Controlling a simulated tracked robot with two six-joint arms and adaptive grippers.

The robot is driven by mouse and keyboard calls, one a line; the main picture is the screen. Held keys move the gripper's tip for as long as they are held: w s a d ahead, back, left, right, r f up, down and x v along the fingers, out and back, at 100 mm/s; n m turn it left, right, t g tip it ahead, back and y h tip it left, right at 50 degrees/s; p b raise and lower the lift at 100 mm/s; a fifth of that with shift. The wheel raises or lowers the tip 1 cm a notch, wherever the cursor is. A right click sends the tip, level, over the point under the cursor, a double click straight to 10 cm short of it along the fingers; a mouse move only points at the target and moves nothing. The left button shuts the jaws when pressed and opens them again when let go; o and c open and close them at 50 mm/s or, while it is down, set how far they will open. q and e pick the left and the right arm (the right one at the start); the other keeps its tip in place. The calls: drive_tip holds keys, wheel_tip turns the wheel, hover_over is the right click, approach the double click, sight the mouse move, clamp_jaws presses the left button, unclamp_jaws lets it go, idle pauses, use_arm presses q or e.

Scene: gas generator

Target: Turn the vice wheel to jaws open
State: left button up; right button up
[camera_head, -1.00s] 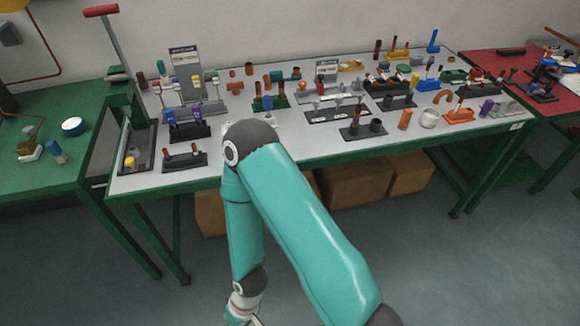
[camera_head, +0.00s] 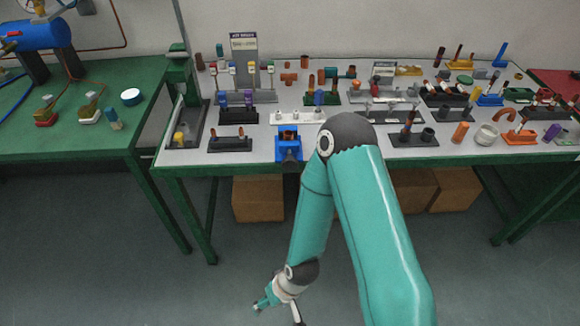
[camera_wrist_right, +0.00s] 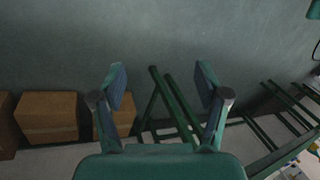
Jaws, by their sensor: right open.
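A small blue vice (camera_head: 289,147) sits at the front edge of the grey bench top, left of my right arm's elbow in the head view. Its wheel is too small to make out, and I cannot tell how its jaws stand. My right gripper (camera_head: 267,302) hangs low over the floor, well below and in front of the bench, apart from the vice. In the right wrist view my right gripper (camera_wrist_right: 161,82) is open, with nothing between its fingers. The vice does not show there. My left gripper is not in view.
The grey bench (camera_head: 262,158) holds racks of small parts behind and beside the vice. Cardboard boxes (camera_head: 258,198) stand under it. A green table (camera_head: 75,135) with a blue tank (camera_head: 38,36) is at the left. The floor in front is clear.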

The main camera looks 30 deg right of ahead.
drive_tip(key=w+d+r+t+h+b, duration=0.3)
drive_tip(key=w+t+b, duration=0.2)
drive_tip(key=w+b, duration=0.4)
drive_tip(key=w+d+r+t+h+b, duration=0.2)
drive_tip(key=w+d+t+b, duration=0.3)
drive_tip(key=w+b, duration=0.45)
drive_tip(key=m+t+h+b, duration=0.4)
drive_tip(key=h+b, duration=0.4)
drive_tip(key=b, duration=0.6)
approach(290, 167)
drive_tip(key=v, duration=0.3)
drive_tip(key=p+x, duration=1.4)
drive_tip(key=p, duration=0.3)
drive_tip(key=shift+w+d+f+p, duration=0.1)
drive_tip(key=shift+p, duration=0.2)
drive_tip(key=shift+c, duration=0.3)
